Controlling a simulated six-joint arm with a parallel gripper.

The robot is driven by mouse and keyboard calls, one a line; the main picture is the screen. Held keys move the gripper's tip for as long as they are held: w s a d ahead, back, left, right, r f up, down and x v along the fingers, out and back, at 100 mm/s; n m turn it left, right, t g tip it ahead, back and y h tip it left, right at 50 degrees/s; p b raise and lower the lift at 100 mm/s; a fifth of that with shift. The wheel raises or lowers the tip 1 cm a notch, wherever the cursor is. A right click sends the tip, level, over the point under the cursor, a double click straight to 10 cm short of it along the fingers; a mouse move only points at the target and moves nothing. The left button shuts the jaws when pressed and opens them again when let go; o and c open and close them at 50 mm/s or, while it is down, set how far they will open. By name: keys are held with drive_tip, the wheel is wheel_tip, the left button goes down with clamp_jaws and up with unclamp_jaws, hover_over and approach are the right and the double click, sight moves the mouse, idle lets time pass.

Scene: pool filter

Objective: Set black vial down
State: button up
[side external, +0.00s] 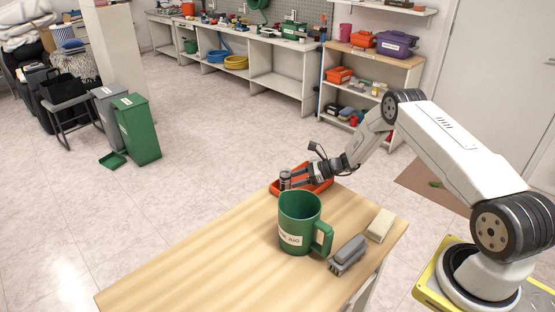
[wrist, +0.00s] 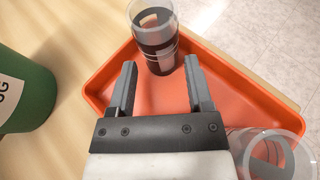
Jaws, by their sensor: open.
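The black vial (wrist: 153,38), a clear cylinder with dark contents and a pale label, stands about upright in the wrist view. Its base is at the far part of the orange tray (wrist: 105,88), just ahead of and between my fingertips. In the side view the vial (side external: 285,179) shows at the tray's left end. My gripper (wrist: 162,66) is open, its two fingers apart, low over the tray (side external: 320,187). I cannot tell whether a finger touches the vial. A second clear vial (wrist: 270,152) is in the tray at the lower right, partly cut off.
A green labelled jug (side external: 298,215) stands on the wooden table (side external: 200,258) close to the tray; it also shows at the left of the wrist view (wrist: 22,92). A grey brush (side external: 348,252) and a beige block (side external: 380,225) lie right of it. The table's left part is clear.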

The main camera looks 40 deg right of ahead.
drive_tip(key=v, duration=0.9)
drive_tip(key=shift+s+d, duration=0.1)
idle(0.3)
drive_tip(key=shift+a+r+n, duration=0.2)
drive_tip(key=shift+a+n, duration=0.1)
drive_tip(key=shift+a, duration=0.15)
drive_tip(key=s+a+r+n+g+h, duration=0.1)
drive_tip(key=s+a+r+n+g, duration=0.1)
drive_tip(key=a+n, duration=0.1)
drive_tip(key=s+a+r+n+g+h, duration=0.1)
drive_tip(key=s+a+r+n+g, duration=0.1)
drive_tip(key=a, duration=0.4)
drive_tip(key=s+a+r+n+g+h, duration=0.1)
drive_tip(key=s+a+r+n+g, duration=0.2)
drive_tip(key=a+n+g, duration=0.1)
drive_tip(key=shift+a+r+n, duration=0.2)
drive_tip(key=shift+r+n, duration=0.05)
drive_tip(key=shift+n, duration=0.65)
drive_tip(key=s+a+r+n+h, duration=0.3)
drive_tip(key=s+a+r+n, duration=0.1)
drive_tip(key=s+n, duration=0.2)
drive_tip(key=s+a+r+n+t+h, duration=0.1)
drive_tip(key=s+a+r+n+h, duration=0.2)
drive_tip(key=s+n, duration=0.4)
drive_tip(key=shift+a+r+n, duration=0.45)
drive_tip(key=shift+r+n, duration=0.1)
drive_tip(key=shift+n, duration=0.75)
